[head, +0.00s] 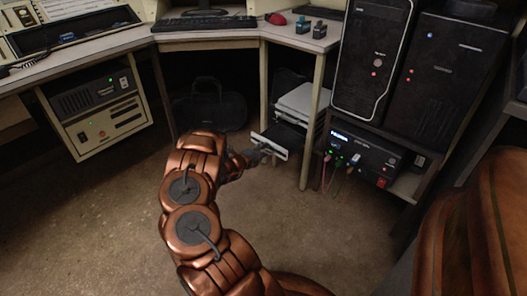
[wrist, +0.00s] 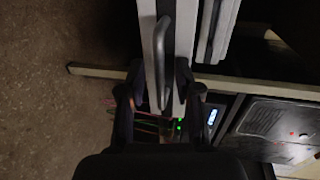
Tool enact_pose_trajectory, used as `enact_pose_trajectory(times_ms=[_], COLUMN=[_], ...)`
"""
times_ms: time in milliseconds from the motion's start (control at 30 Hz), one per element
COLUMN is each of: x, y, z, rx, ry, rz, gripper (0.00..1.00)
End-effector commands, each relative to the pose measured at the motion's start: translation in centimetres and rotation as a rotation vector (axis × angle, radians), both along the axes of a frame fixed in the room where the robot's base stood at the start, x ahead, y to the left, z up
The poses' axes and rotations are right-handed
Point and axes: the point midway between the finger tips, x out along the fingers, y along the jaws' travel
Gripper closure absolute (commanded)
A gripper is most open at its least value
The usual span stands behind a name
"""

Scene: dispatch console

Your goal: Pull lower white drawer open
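The lower white drawer (head: 268,147) is under the desk in the head view. Its pale front stands out in front of the white unit (head: 303,100), with a dark area between them. In the wrist view, the drawer front (wrist: 180,20) runs top to bottom, with a grey bar handle (wrist: 159,62) along it. My gripper (wrist: 159,68) is at the front, its two dark fingers apart on either side of the handle, with gaps visible beside it. In the head view my gripper (head: 258,152) is small and dark, and its fingers are hard to make out.
A desk leg (head: 315,125) stands just right of the drawer. A black box with lights and cables (head: 360,155) and dark computer towers (head: 372,60) are farther right. A black bag (head: 208,105) lies under the desk at left. The floor (head: 110,205) at left is clear.

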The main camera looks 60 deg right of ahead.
Motion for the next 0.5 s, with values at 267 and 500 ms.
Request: enact_pose_trajectory(times_ms=[267,500], x=[0.3,1.4], y=[1.0,4.7], z=[0.3,1.0], rx=[0.0,0.002], ry=[-0.001,-0.001], rz=[0.0,0.002], gripper=[0.67,0.67])
